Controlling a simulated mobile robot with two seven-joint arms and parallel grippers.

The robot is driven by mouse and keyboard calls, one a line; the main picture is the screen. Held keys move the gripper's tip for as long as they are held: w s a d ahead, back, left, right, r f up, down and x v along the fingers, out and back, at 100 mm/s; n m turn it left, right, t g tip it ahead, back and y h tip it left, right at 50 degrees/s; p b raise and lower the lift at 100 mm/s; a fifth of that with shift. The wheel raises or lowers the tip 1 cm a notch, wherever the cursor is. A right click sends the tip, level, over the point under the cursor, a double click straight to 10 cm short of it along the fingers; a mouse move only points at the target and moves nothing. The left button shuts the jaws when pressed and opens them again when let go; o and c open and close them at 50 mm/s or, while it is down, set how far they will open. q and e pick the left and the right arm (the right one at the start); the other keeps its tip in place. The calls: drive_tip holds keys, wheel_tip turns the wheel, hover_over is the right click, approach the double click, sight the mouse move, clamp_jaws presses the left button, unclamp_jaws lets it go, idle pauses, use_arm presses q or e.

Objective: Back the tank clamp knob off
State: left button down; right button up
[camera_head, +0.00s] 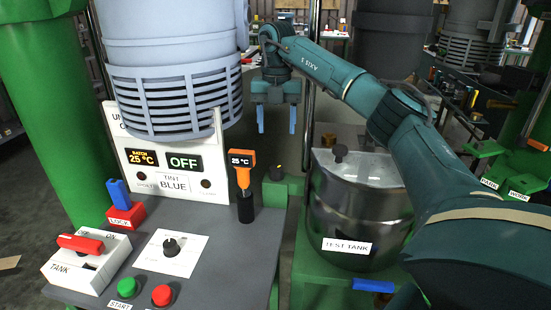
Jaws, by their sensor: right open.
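The steel tank (350,215) is labelled TEST TANK and has a lid with a dark knob on top. My right gripper (276,122) points down with its two blue fingers apart and nothing between them. My left gripper is not in view.
The grey control panel (215,262) at left carries a red TANK lever (80,243), a blue lever (119,194), a dial (171,247), and green and red buttons. An orange thermometer (242,168) stands near the knob. The grey motor housing (175,70) hangs left of my gripper.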

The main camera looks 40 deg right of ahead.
sight(276, 168)
wheel_tip(276, 168, down, 12)
drive_tip(key=shift+w+d+r, duration=0.15)
drive_tip(key=shift+r, duration=0.1)
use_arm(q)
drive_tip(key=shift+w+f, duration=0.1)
use_arm(e)
drive_tip(key=shift+f, duration=0.75)
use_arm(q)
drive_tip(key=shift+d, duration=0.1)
use_arm(e)
drive_tip(key=shift+c, duration=0.2)
drive_tip(key=c, duration=0.9)
drive_tip(key=shift+c, duration=0.2)
